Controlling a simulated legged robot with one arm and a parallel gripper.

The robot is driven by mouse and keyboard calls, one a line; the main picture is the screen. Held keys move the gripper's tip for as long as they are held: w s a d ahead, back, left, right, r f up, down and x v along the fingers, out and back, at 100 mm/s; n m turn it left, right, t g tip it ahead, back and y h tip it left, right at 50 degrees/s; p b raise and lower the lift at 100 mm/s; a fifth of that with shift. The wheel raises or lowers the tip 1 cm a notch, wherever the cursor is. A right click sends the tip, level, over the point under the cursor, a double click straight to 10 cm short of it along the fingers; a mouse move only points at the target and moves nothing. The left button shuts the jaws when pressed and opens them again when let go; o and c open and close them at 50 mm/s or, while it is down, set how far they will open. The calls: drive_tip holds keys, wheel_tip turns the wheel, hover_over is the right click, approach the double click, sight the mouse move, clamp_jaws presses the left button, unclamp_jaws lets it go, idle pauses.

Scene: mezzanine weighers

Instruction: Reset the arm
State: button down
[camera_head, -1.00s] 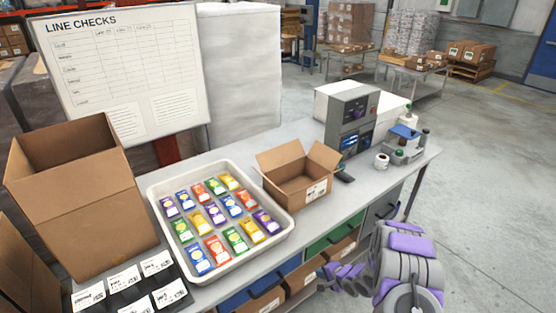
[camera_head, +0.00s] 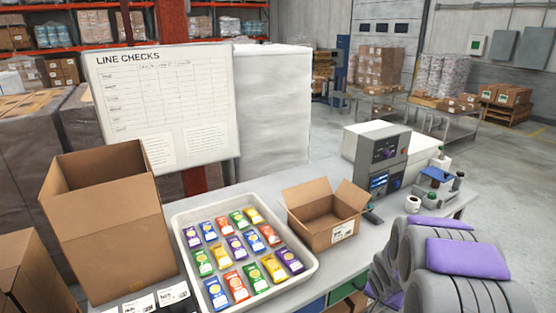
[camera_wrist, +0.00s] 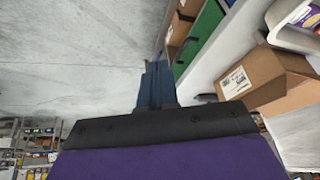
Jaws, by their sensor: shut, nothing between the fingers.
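My arm shows at the right of the head view, grey with purple panels, folded beside the bench's right front. My gripper is hidden there. In the wrist view my gripper (camera_wrist: 157,84) shows as dark blue fingers shut together, with nothing between them. It points past the bench's front edge over the grey floor, touching nothing that I can see.
The bench (camera_head: 345,262) carries a white tray (camera_head: 316,268) of colourful packets, a small open carton (camera_head: 337,234), a large open box (camera_head: 112,240) and a grey machine (camera_head: 378,172). A whiteboard (camera_head: 165,105) stands behind. The floor (camera_head: 520,165) at right is clear.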

drive_tip(key=s+a+r+n+g+b, duration=0.1)
drive_tip(key=s+a+r, duration=0.3)
drive_tip(key=s, duration=0.8)
drive_tip(key=s+a+r+n+g+y+b, duration=0.1)
drive_tip(key=s+a+r+n+g, duration=0.2)
drive_tip(key=s, duration=0.9)
drive_tip(key=s+a+r+n+g+y+b, duration=0.1)
drive_tip(key=s+a+r+n+g, duration=0.1)
drive_tip(key=s+a+r, duration=0.3)
drive_tip(key=s+a+n, duration=0.1)
drive_tip(key=s+a, duration=0.3)
drive_tip(key=s, duration=0.3)
drive_tip(key=shift+s+r, duration=0.2)
drive_tip(key=shift+r, duration=0.15)
drive_tip(key=c, duration=1.8)
unclamp_jaws()
